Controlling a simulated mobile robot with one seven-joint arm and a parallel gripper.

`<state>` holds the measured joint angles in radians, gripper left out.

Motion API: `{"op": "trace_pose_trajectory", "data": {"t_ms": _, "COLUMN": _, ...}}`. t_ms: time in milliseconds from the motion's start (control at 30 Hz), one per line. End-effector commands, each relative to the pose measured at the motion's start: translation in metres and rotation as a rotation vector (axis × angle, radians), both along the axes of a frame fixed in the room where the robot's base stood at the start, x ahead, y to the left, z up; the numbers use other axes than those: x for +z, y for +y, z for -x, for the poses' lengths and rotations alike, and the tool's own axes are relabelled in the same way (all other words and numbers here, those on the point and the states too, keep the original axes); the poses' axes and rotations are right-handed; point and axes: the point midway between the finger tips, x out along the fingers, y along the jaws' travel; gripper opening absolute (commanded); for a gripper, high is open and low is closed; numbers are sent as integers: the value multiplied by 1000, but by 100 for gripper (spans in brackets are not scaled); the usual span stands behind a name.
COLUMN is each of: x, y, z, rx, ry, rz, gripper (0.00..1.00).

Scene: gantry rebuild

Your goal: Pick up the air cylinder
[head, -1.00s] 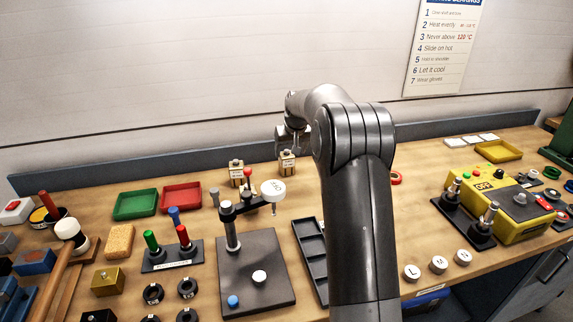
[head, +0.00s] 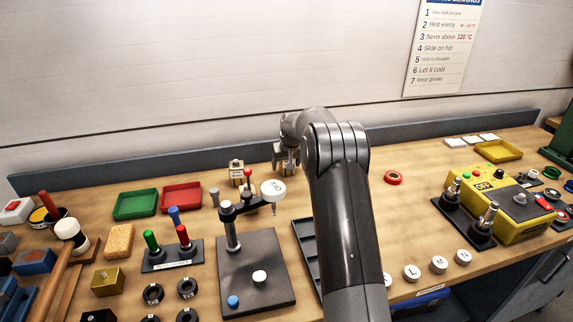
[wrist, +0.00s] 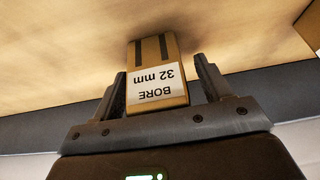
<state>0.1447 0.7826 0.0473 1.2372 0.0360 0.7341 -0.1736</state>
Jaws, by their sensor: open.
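The air cylinder appears to be the tan block (wrist: 150,60) with dark stripes and a white label reading "BORE 32 mm" in the wrist view. My gripper (wrist: 162,75) is open, with one dark finger on each side of the block. A narrow gap shows beside each finger. In the head view my gripper (head: 284,157) is at the back of the bench, and it largely hides the block there. A similar small labelled block (head: 236,172) stands to its left.
A press stand with a white round head (head: 272,190) and a red-knobbed lever (head: 248,173) stand close in front. Red (head: 181,197) and green (head: 135,204) trays lie left. A blue-grey ledge (head: 130,175) runs behind.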

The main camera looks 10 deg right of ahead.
Motion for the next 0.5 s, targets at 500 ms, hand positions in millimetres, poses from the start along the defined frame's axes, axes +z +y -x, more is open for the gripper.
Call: {"op": "trace_pose_trajectory", "data": {"t_ms": 500, "x": 0, "y": 0, "z": 0, "rx": 0, "ry": 0, "rz": 0, "gripper": 33}}
